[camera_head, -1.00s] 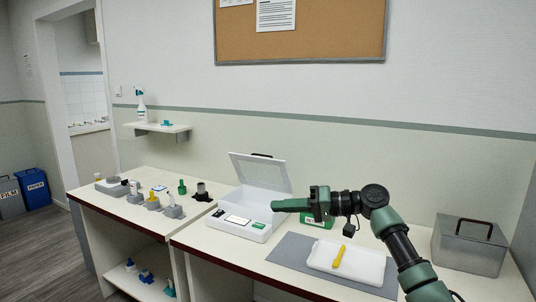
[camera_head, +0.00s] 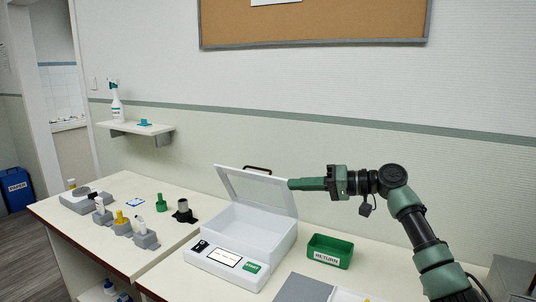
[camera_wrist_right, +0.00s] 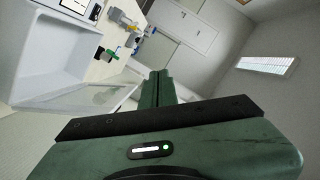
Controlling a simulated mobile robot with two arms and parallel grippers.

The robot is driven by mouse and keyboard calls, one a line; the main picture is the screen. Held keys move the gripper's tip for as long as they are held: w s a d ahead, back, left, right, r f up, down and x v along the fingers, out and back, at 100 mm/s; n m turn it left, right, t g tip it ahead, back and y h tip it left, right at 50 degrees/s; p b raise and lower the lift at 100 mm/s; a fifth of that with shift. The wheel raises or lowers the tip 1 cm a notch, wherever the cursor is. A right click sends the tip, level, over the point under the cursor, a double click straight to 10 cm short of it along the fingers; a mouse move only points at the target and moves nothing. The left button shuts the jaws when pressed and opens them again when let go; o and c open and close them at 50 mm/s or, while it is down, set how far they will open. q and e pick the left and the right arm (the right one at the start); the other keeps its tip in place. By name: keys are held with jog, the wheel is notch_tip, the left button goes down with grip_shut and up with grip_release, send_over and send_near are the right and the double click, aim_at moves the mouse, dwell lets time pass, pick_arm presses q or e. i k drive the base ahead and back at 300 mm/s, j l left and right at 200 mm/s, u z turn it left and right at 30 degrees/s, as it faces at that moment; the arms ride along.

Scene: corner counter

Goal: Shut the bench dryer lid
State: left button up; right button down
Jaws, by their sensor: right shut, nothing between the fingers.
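The bench dryer (camera_head: 240,237) is a white box with a front panel, standing on the counter in the head view. Its lid (camera_head: 256,190) is raised and tilted back, with a dark handle at its top edge. My right gripper (camera_head: 292,184) is shut and empty, its fingers pointing left at the lid's right edge. I cannot tell whether it touches the lid. In the right wrist view the shut fingers (camera_wrist_right: 157,88) show beside the lid (camera_wrist_right: 95,98) and the dryer's open box (camera_wrist_right: 45,50). My left gripper is not in view.
A green RETURN bin (camera_head: 329,251) stands right of the dryer. A grey mat (camera_head: 303,288) lies in front. Several small holders and a green piece (camera_head: 161,203) stand on the left counter. A metal box (camera_head: 512,279) is at the far right. A shelf (camera_head: 137,131) is on the wall.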

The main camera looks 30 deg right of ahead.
aim_at(222, 170)
jog(key=i+l, duration=0.75)
